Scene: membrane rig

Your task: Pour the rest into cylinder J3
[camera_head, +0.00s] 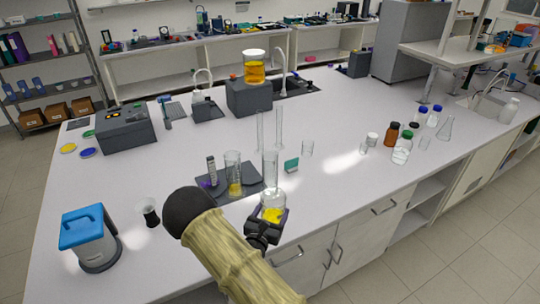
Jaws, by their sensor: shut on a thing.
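My gripper (266,224) is at the front middle of the bench, shut on a clear glass vessel with yellow liquid (272,214). A clear tall cylinder (270,168) stands just behind the held vessel and overlaps it in the picture; I cannot tell if they touch. A wider glass cylinder (233,165) with yellow liquid at its bottom stands on a dark mat (243,194) to the left. Two thin clear cylinders (279,125) stand farther back. No label J3 is readable, so I cannot tell which cylinder it is.
A small dark-capped tube (211,170) stands at the mat's left. A green block (291,165) and a small beaker (307,148) are to the right. A large yellow-filled jar (254,68) stands on a grey box (248,98) behind. Bottles (402,148) stand at right.

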